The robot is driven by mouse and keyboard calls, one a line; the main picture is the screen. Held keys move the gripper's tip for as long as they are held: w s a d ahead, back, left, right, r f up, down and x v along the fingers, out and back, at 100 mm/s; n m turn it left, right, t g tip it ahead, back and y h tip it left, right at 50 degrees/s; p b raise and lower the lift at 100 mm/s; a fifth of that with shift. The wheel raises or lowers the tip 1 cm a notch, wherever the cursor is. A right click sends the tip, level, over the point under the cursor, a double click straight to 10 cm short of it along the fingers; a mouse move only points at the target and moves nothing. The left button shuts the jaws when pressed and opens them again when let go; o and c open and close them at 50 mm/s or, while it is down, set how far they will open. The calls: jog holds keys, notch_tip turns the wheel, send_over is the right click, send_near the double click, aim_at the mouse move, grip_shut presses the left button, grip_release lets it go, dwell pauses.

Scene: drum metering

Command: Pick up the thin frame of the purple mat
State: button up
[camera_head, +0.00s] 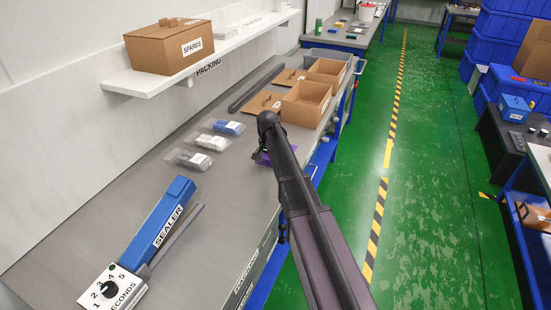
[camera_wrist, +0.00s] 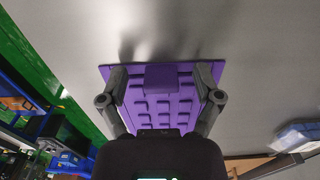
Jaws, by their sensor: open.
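The purple mat (camera_wrist: 160,105) lies on the grey bench top, with rows of raised blocks on its face. A larger purple block (camera_wrist: 168,77) stands near its far edge, between my fingertips. The mat's thin outer edge (camera_wrist: 110,70) shows at the upper left; I cannot pick out a separate frame. My gripper (camera_wrist: 162,73) is open, its two fingers over the left and right sides of the mat. I cannot tell whether they touch it. The near part of the mat is hidden by my gripper body. In the head view, only a sliver of the purple mat (camera_head: 262,158) shows beside my arm.
Several bagged items (camera_head: 208,142) lie left of the mat on the bench. Open cardboard boxes (camera_head: 305,104) stand behind it. A blue sealer (camera_head: 160,222) lies at the front left. Bare grey bench (camera_head: 225,195) is clear between them. A shelf (camera_head: 200,62) runs along the wall.

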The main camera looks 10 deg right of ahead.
jog(key=c, duration=1)
jog(key=shift+c, duration=0.3)
jog(key=shift+r, duration=0.15)
notch_tip(320, 180, up, 3)
jog(key=p, duration=0.3)
jog(key=shift+r+p, duration=0.2)
jog(key=shift+p, duration=0.15)
jog(key=s+a, duration=0.2)
jog(key=s, duration=0.3)
jog(key=s+a+r+p, duration=0.1)
jog(key=s+a, duration=0.1)
jog(key=s, duration=0.3)
jog(key=s+a, duration=0.2)
jog(key=s, duration=0.2)
jog(key=shift+s+r, duration=0.15)
jog(key=shift+s, duration=0.25)
jog(key=shift+r+p, duration=0.15)
jog(key=shift+p, duration=0.15)
jog(key=shift+r+p, duration=2.1)
jog(key=shift+p, duration=0.05)
